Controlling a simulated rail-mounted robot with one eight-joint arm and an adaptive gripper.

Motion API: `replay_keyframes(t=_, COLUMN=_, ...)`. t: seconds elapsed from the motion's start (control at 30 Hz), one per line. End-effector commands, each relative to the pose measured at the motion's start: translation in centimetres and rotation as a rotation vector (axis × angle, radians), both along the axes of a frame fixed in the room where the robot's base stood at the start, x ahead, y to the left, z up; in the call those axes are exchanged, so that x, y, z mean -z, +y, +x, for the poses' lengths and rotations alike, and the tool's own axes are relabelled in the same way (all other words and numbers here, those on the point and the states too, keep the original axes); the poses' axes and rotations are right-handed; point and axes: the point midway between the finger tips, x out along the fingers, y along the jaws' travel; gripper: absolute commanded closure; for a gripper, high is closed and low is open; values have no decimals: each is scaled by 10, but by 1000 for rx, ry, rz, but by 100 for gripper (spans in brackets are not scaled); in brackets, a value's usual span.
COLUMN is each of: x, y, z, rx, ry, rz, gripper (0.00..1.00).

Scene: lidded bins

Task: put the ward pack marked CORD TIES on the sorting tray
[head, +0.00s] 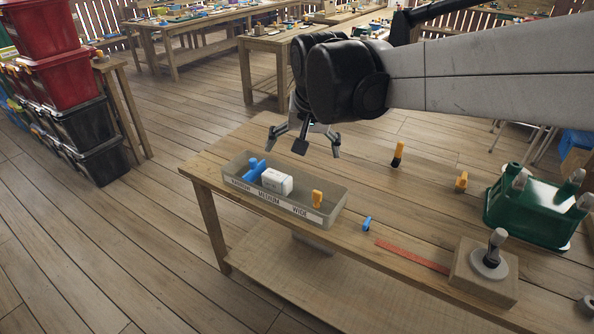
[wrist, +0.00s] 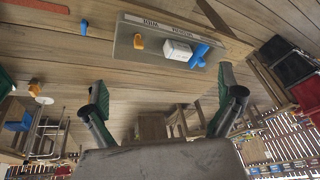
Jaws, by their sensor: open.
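A white block-shaped pack (head: 277,181) lies in the middle part of a grey tray (head: 270,197). Its marking is too small to read, so I cannot tell whether it says CORD TIES. The tray's front strip reads NARROW, MEDIUM and WIDE. The pack also shows in the wrist view (wrist: 177,50), beside a blue piece. My gripper (head: 303,146) is open and empty, above the table behind the tray. In the wrist view its fingers (wrist: 162,88) are spread, with the tray (wrist: 190,30) beyond them.
In the tray are a blue piece (head: 254,169) at left and an orange piece (head: 317,198) at right. On the table are a small blue piece (head: 367,223), a red strip (head: 412,256), orange-topped pieces (head: 398,152), a green bin (head: 530,215) and a wooden block (head: 484,279) with a knob.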

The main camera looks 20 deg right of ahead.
Motion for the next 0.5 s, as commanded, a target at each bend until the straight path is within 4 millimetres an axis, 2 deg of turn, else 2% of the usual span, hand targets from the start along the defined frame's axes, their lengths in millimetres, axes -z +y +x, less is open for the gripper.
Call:
replay_keyframes(t=0.03, x=0, y=-1, z=-17, rx=-22, ry=-14, rz=-7, gripper=0)
replay_keyframes(t=0.1, x=-1, y=-1, z=-36, rx=-56, ry=-36, rz=-19, gripper=0)
replay_keyframes(t=0.27, x=4, y=-1, z=-80, rx=-133, ry=-88, rz=-48, gripper=0)
replay_keyframes(t=0.5, x=23, y=-2, z=-138, rx=-240, ry=-162, rz=-99, gripper=0)
